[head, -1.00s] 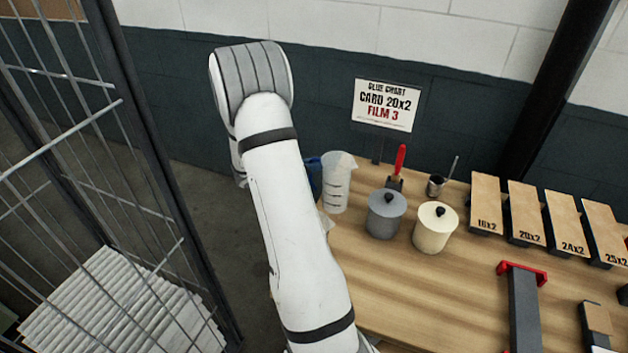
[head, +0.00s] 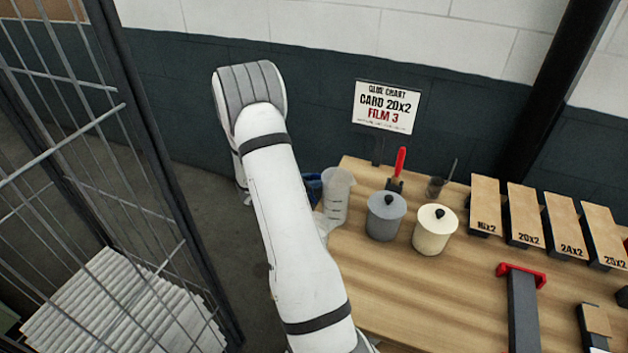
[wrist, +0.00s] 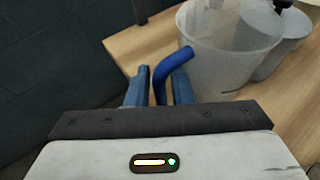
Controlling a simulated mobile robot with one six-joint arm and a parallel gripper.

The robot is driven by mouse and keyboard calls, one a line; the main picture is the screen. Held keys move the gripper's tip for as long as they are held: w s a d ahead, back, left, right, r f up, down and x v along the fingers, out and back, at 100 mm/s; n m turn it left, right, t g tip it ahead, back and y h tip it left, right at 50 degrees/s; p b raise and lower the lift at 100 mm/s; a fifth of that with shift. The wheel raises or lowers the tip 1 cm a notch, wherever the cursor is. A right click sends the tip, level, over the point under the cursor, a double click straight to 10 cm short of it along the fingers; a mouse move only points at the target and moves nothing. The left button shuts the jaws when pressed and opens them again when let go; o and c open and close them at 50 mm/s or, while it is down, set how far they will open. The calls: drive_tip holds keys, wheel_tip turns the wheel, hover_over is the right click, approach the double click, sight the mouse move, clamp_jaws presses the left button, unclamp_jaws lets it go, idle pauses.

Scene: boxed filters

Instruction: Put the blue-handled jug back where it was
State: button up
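The clear jug (head: 338,197) stands upright in the head view at the bench's far left edge, left of the grey canister. I cannot tell whether its base touches the wood. It shows large in the wrist view (wrist: 225,62), with its blue handle (wrist: 163,72) toward me. My gripper (wrist: 160,88) has a blue-grey finger close on each side of the handle and appears shut on it. In the head view my arm largely hides the gripper; only some blue shows beside the jug.
A grey lidded canister (head: 385,218) and a cream one (head: 434,232) stand right of the jug. Behind are a red-handled brush (head: 399,165), a small dark cup (head: 434,188) and a sign (head: 385,106). A wire cage (head: 130,130) stands left. The bench's front middle is clear.

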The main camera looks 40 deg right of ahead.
drive_tip(key=shift+o, duration=1)
drive_tip(key=shift+r, duration=0.15)
drive_tip(key=b+v, duration=0.3)
drive_tip(key=v, duration=0.9)
drive_tip(key=s+a+r+m+t+y, duration=0.2)
drive_tip(key=s+a+r+m+y, duration=0.5)
drive_tip(key=s+a, duration=0.3)
drive_tip(key=s+a+r+m+t+y, duration=0.3)
drive_tip(key=s+a+r+m+y, duration=0.3)
drive_tip(key=s+a, duration=0.5)
drive_tip(key=a+r+m, duration=0.2)
drive_tip(key=m, duration=0.1)
drive_tip(key=shift+m+y, duration=0.3)
drive_tip(key=shift+y, duration=0.1)
drive_tip(key=shift+b+x, duration=0.5)
drive_tip(key=shift+x, duration=0.45)
